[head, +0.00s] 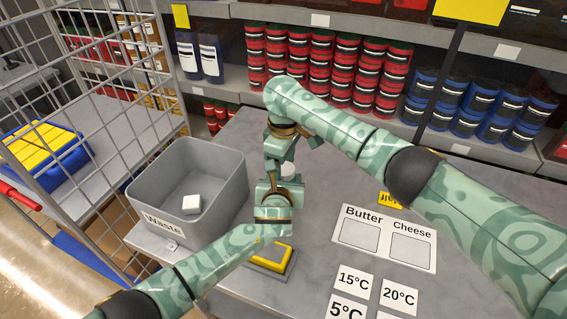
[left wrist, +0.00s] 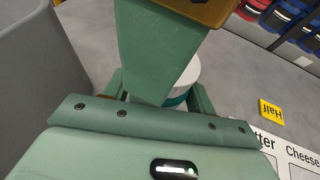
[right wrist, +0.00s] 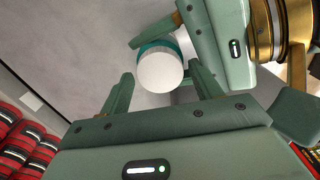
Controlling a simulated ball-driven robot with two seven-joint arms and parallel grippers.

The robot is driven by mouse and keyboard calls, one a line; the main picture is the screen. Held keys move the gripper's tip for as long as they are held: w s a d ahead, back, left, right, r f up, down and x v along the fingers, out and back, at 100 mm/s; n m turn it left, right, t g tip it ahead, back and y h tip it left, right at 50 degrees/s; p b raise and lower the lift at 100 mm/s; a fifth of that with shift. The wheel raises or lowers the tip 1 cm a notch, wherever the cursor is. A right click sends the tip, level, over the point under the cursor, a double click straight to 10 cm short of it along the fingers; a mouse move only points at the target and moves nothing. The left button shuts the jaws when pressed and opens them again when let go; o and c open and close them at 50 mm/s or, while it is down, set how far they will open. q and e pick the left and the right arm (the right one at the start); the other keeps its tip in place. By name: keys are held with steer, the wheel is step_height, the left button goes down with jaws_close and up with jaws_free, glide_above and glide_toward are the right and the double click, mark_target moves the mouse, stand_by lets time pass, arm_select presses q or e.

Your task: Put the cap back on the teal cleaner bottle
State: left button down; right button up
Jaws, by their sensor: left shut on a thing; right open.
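The teal cleaner bottle shows as a teal band under its white top in the left wrist view (left wrist: 176,100) and right wrist view (right wrist: 155,47). Its white cap (right wrist: 161,73) is on top; I cannot tell how firmly it is seated. The white top also shows between the arms in the head view (head: 288,170). My left gripper (head: 279,183) is shut on the bottle, low on its side. My right gripper (right wrist: 161,80) is open, its fingers either side of the cap with gaps visible. The bottle's lower body is hidden.
A grey Waste bin (head: 160,200) holding a white block (head: 192,204) stands to the left. A yellow-edged pad (head: 270,256) lies in front. A Butter and Cheese card (head: 384,257) and temperature cards (head: 354,282) lie right. Shelves of cans (head: 320,65) stand behind.

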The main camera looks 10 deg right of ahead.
steer(key=shift+r, duration=2.2)
steer(key=shift+c, duration=0.2)
steer(key=shift+w+r, duration=0.2)
steer(key=shift+r, duration=0.45)
steer(key=n, duration=0.2)
steer(key=r+n, duration=0.1)
steer(key=n, duration=0.2)
steer(key=shift+a, duration=0.1)
steer(key=n, duration=0.6)
steer(key=shift+r, duration=0.3)
steer(key=n, duration=0.6)
steer(key=shift+s+r, duration=0.15)
steer(key=n, duration=0.6)
